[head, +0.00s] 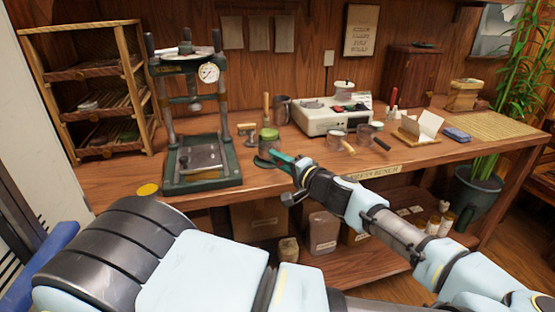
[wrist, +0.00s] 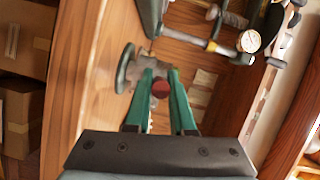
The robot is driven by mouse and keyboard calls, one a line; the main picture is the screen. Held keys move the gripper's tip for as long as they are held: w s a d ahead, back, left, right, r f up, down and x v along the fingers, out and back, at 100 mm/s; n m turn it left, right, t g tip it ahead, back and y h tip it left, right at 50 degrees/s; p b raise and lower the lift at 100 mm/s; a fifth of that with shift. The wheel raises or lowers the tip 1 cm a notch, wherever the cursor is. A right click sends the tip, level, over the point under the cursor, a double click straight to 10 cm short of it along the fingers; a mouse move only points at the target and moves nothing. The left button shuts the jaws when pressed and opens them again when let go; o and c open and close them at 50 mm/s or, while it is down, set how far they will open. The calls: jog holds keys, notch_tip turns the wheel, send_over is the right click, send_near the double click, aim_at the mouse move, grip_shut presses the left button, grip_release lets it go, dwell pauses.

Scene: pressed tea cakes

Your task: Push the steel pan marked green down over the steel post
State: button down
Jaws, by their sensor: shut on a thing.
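The steel pan marked green (head: 268,136) shows its green top near the front of the bench, just above a round dark green base (head: 262,162). My gripper (head: 282,159) is in front of it, coming from the right. In the wrist view my gripper's green fingers (wrist: 160,82) are closed around what looks like the pan's handle, with a round dark red end (wrist: 161,88) between them. The round base (wrist: 123,68) shows beyond the fingers. The steel post is not clearly seen, and I cannot tell how far the pan is over it.
A dark green press with a gauge (head: 208,73) stands left of the pan. A pale scale unit (head: 334,118) and handled pans (head: 338,139) are to the right. A wooden rack (head: 90,90) is at the far left. The bench's front edge is close below my gripper.

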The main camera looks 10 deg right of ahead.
jog(key=shift+f+b, duration=0.7)
jog(key=shift+f, duration=0.15)
dwell(0.3)
jog(key=c, duration=0.7)
grip_release()
